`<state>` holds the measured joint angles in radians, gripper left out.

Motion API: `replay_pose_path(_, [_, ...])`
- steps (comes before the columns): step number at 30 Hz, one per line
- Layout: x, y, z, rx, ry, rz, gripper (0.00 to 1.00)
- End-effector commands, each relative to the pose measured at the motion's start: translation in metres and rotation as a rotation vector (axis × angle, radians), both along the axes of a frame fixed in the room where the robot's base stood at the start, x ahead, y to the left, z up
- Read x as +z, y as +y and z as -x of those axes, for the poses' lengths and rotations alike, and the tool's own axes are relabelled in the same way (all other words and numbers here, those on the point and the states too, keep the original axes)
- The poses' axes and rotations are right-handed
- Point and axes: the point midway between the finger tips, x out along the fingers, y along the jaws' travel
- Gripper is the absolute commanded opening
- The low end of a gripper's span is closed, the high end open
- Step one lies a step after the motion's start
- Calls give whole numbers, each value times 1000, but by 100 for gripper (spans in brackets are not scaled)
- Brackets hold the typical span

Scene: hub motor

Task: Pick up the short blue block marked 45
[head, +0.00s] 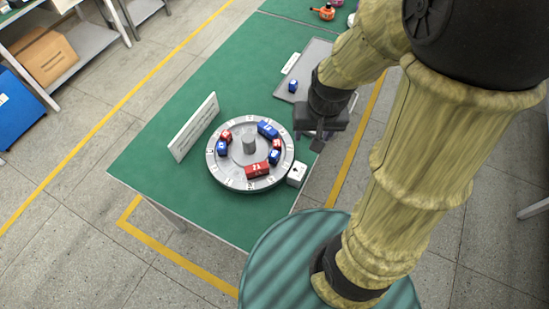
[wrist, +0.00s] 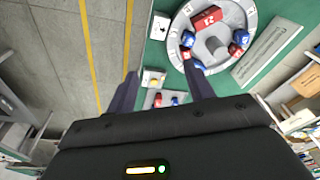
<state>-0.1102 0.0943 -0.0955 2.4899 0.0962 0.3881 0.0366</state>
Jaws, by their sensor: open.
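Several red and blue blocks stand on a round grey turntable (head: 214,170). Among them are a short blue block at the left (head: 222,148), a short blue block at the right (head: 274,157) and a longer blue block at the back (head: 267,130). Another short blue block (head: 292,86) lies on the grey tray (head: 314,62). The numbers are too small for me to tell which is 45. My gripper (head: 310,138) is open and empty, above the table just right of the turntable. In the wrist view its fingers (wrist: 162,88) are spread, with the turntable (wrist: 251,17) beyond them.
A grey post (head: 249,143) rises from the turntable's centre. A white sign (head: 193,127) stands at its left and a small white box (head: 297,174) at its right. The green table (head: 150,160) is clear at the front left.

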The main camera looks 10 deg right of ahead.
Motion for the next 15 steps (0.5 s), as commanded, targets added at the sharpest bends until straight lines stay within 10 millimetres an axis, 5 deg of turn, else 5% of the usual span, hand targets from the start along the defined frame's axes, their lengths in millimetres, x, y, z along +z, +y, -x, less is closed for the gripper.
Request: replay_pose_path(15, [-61,78,-89,-444,180,-15,53])
